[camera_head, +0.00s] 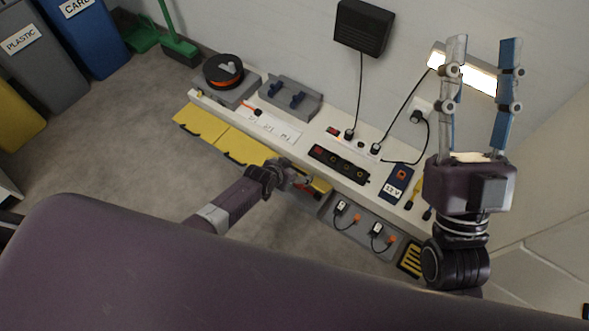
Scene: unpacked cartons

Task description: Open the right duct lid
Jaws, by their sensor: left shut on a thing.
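My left gripper (308,187) is at the front edge of the white bench, shut at a small yellow piece (321,184), which looks like part of a duct lid. The fingers partly hide this contact. To its right, a grey duct section (347,226) shows uncovered, with plugs, black cords and orange parts inside. Two flat yellow lids (199,122) lie along the bench front to the left of the gripper. My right gripper (483,44) is raised at the right, fingers apart and pointing up, empty.
The white bench (318,136) carries a cable reel (223,71), a grey holder (290,97), a black power strip (339,164) and a blue 12 V box (397,184). A yellow slotted piece (411,259) is at the right end.

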